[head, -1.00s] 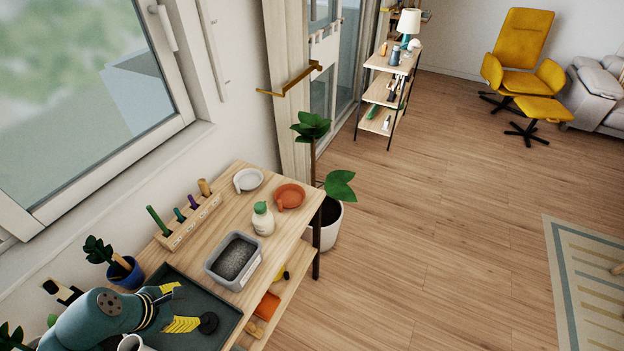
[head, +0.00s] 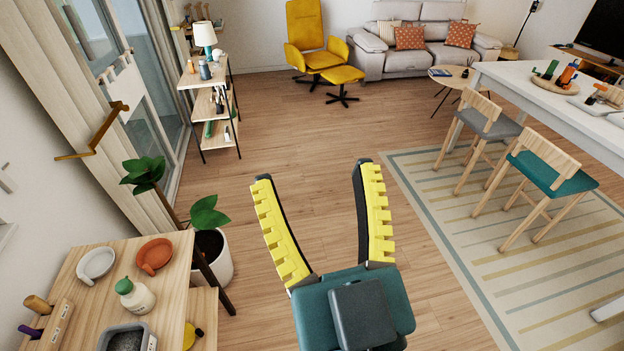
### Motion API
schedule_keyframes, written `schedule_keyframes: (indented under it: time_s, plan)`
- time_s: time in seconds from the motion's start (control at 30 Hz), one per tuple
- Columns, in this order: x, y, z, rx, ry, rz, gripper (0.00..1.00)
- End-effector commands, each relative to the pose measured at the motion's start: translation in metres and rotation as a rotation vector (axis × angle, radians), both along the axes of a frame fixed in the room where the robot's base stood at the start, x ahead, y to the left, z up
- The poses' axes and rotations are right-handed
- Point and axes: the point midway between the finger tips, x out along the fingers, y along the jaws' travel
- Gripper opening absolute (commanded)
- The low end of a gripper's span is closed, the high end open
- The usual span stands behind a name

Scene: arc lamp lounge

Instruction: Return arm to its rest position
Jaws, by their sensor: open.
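My gripper (head: 316,178) is in the lower middle of the head view, with a teal body and two dark fingers lined with yellow ridged pads. The fingers are spread wide apart and nothing is between them. The gripper is in the air over open wooden floor, to the right of the wooden workbench (head: 92,290) and apart from it. The rest of my arm is out of view below.
A potted plant (head: 213,258) stands beside the bench. A shelf (head: 207,100) and yellow armchair (head: 314,45) are further back. Two stools, a white table (head: 560,97) and a striped rug (head: 470,235) lie right.

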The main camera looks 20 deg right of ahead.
Motion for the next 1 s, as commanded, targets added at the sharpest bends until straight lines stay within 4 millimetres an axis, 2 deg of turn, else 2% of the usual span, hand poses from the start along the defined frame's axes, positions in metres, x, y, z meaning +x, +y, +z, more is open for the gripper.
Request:
schedule_keyframes:
  time_s: [0.13, 0.27, 0.6, 0.73, 0.83, 1.0]
  plan:
    - [0.0, 0.0, 0.004, -0.002, 0.001, -0.001, 0.75]
    - [0.0, 0.0, 0.039, 0.0, 0.002, 0.0, 0.75]
    - [0.0, 0.0, 0.191, 0.008, 0.002, 0.003, 0.75]
    - [0.0, 0.0, 0.241, 0.013, 0.002, 0.004, 0.75]
    - [0.0, 0.0, 0.257, 0.014, 0.002, 0.004, 0.75]
    - [0.001, 0.0, 0.251, 0.015, 0.004, 0.005, 0.75]
